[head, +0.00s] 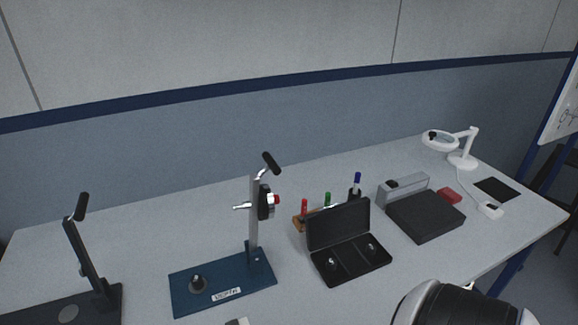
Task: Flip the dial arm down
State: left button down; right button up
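A blue base (205,284) in the middle front carries a grey upright arm (253,225). A bent rod with a black grip (271,163) tops the arm. The arm stands up, close to vertical. Neither gripper shows; only a white and black part, likely of my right arm, shows at the bottom right.
At the left, a black base (70,309) carries a tilted dark lever (83,255) with a black grip. Right of the dial are an open black case (343,255), pens (327,199), a dark box (425,215) and a white magnifier lamp (462,157). The table behind the blue base is clear.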

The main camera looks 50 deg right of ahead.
aim_at(261, 205)
jog(key=z, duration=1.3)
jog(key=k+l+z, duration=0.15)
jog(key=l, duration=0.45)
jog(key=i, duration=0.05)
